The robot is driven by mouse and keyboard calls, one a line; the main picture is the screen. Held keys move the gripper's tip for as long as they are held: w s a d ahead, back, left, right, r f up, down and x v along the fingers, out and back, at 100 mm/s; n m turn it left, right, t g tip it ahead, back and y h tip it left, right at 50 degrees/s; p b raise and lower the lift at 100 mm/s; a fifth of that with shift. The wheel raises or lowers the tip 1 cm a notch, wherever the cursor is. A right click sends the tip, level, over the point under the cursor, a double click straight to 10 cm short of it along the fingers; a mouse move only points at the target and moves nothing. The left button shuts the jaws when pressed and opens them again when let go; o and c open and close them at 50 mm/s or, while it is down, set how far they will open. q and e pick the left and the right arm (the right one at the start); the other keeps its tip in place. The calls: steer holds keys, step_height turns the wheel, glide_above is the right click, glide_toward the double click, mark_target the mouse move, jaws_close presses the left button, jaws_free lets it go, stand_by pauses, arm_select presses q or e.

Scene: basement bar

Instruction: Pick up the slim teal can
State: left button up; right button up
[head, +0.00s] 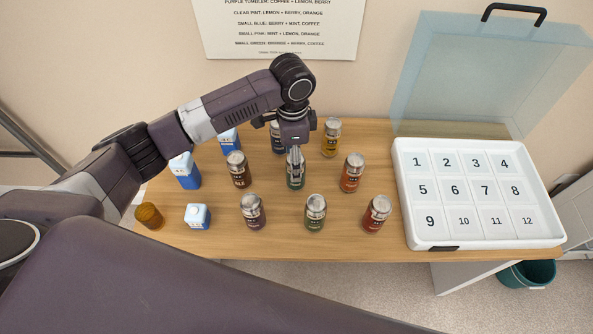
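A dark teal can (296,181) stands upright in the middle of the table, among other cans. My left gripper (294,157) reaches in from the left and points down at the top of this can, hiding much of its lid. The fingertips overlap the can's upper part in the picture. I cannot tell whether they touch it or how far apart they are. My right gripper is not in view.
Several cans surround it: brown (238,170), orange (352,173), yellow (330,137), green (315,213), purple (252,211) and red (376,214). Blue-white cartons (184,170) and an amber cup (149,216) stand left. A numbered white tray (400,200) lies right.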

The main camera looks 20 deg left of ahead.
arm_select(q)
steer(key=f, duration=0.3)
steer(key=f+p, duration=0.1)
steer(key=shift+s+d+f, duration=0.3)
steer(key=shift+d, duration=0.1)
steer(key=shift+f, duration=0.6)
steer(key=c, duration=1.5)
